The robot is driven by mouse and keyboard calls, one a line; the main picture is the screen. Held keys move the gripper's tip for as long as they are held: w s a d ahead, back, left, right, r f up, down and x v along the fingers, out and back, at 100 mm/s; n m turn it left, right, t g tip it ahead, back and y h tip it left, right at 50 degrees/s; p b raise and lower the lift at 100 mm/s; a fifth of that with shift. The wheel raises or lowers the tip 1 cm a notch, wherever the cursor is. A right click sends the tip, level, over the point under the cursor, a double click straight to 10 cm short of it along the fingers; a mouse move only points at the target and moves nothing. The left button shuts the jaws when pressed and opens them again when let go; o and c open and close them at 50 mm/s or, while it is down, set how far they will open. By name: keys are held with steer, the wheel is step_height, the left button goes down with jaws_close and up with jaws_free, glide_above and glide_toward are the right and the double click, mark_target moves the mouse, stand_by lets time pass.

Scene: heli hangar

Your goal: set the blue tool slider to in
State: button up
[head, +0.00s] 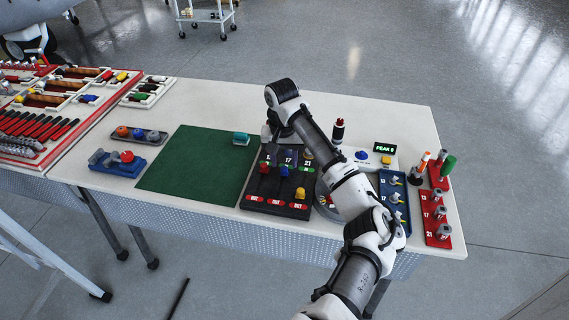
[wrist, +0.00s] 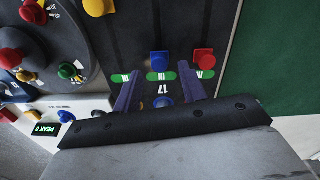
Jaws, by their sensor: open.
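The black slider panel (head: 275,208) lies on the table, with green IN labels on its far side and red labels on its near side. The blue slider knob (wrist: 159,58) is close to the green IN label of the middle lane, on its near side; it also shows in the head view (head: 284,171). The red knob (wrist: 203,57) is about level with it, and the yellow knob (wrist: 98,7) is farther towards the near end. My gripper (wrist: 160,78) is open and empty over the IN end, its fingers either side of the middle lane, with the blue knob beyond the fingertips.
A green mat (head: 190,165) lies left of the panel, with a teal block (head: 240,139) on it. A dial plate with coloured knobs (wrist: 45,45) is right of the panel in the head view. A blue rack (head: 394,205) and red rack (head: 437,225) stand farther right.

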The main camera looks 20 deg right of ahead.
mark_target(283, 167)
step_height(283, 167, up, 12)
steer(key=shift+a, duration=0.15)
stand_by(0.6)
